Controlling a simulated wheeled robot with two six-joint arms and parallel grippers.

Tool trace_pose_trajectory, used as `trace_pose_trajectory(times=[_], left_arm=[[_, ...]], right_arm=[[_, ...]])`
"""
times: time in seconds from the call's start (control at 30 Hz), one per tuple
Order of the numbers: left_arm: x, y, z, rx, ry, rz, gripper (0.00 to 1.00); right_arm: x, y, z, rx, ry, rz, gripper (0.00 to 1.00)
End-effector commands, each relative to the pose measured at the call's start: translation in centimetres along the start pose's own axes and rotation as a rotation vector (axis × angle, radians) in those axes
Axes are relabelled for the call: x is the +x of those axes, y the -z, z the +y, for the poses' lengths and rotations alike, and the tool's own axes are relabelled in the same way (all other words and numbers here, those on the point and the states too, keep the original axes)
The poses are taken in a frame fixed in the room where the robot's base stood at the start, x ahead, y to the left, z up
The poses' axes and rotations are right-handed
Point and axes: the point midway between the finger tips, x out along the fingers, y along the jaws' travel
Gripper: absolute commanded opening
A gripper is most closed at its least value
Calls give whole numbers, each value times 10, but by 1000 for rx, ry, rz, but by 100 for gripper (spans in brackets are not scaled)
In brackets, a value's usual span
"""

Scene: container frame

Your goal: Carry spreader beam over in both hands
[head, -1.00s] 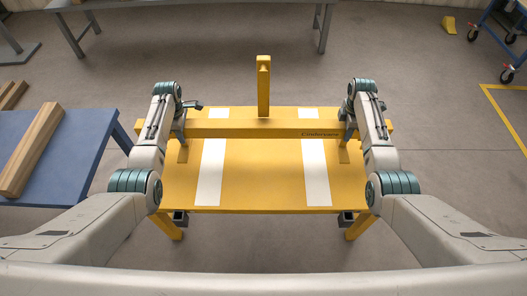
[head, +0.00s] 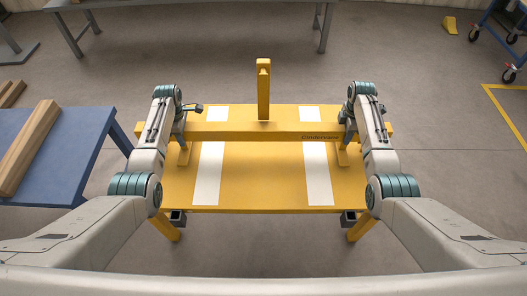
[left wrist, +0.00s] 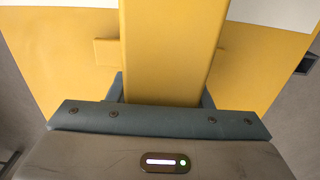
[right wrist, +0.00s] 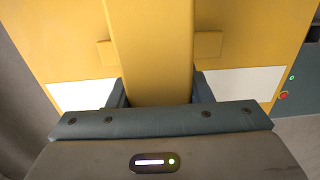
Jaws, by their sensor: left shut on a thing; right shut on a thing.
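The spreader beam (head: 263,131) is a long yellow bar lying crosswise in the head view, with an upright yellow post at its middle and dark lettering toward its right end. It looks level. My left gripper (head: 182,131) is shut on it near the left end, and my right gripper (head: 347,132) near the right end. The wrist views show the beam between the fingers of each gripper (left wrist: 162,95) (right wrist: 158,95). Below it is a yellow table (head: 265,180) with two white strips. I cannot tell whether the beam's feet touch the tabletop.
A blue table (head: 75,165) with timber pieces (head: 28,148) stands close on the left. A grey bench (head: 200,6) is at the back. A blue wheeled cart (head: 497,35) and a yellow wedge (head: 449,25) are at the far right. The floor between is clear.

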Motion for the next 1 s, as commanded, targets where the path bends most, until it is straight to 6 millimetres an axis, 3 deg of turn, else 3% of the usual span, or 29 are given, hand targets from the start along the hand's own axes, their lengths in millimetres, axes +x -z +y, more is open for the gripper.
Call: trace_pose_trajectory(times=[0.37, 0.4, 0.47, 0.8, 1.0], left_arm=[[13, 2, 3, -1, -8, 3, 0], [15, 2, 0, -1, -1, 2, 53], [15, 1, 0, -1, -1, 2, 65], [13, 0, 0, 0, -1, 1, 67], [-12, 1, 1, 0, -5, 1, 67]], right_arm=[[13, -2, 3, 0, -8, -3, 0], [16, -1, 0, 0, 0, -2, 53], [15, -1, 0, 0, 0, -2, 65], [15, 0, 0, 0, 0, -1, 67], [15, 0, 0, 0, 0, 0, 67]])
